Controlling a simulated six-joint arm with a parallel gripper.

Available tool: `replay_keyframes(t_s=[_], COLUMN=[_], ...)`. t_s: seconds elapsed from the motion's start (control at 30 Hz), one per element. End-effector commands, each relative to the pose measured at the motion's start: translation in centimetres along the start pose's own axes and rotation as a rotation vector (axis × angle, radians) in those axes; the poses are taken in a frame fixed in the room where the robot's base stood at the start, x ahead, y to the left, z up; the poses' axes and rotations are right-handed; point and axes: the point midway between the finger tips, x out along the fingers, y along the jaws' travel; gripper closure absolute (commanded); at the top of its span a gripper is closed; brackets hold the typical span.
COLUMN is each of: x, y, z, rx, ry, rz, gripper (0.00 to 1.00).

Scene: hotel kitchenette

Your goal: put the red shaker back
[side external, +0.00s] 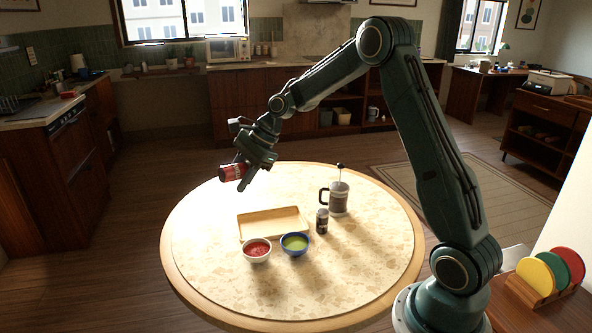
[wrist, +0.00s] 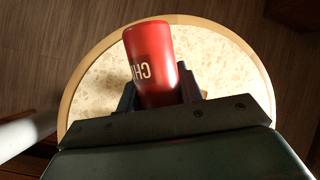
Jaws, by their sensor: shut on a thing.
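The red shaker (side external: 232,172) is held in my gripper (side external: 246,176) above the far left part of the round table (side external: 200,262). The shaker is tilted to nearly lying flat, well clear of the tabletop. In the wrist view the red shaker (wrist: 150,58) sits between the two dark fingers of my gripper (wrist: 158,92), with part of its white lettering showing. Its lower end is hidden by the gripper body. A shallow tan tray (side external: 272,222) lies on the table below and to the right of the shaker.
A white bowl of red sauce (side external: 257,250) and a blue bowl of green sauce (side external: 295,244) stand in front of the tray. A dark shaker (side external: 322,221) and a French press (side external: 338,197) stand to its right. The table's left side and front are clear.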

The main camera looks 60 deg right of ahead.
Motion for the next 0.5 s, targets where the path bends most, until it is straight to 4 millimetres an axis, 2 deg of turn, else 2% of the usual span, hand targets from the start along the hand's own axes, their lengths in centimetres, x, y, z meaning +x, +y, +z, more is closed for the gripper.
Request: replay_keyframes(t_s=[0.5], x=[3.3], y=[0.6], z=[-5.8], rx=[0.033], ry=[0.346], rz=[-0.011], gripper=[0.88])
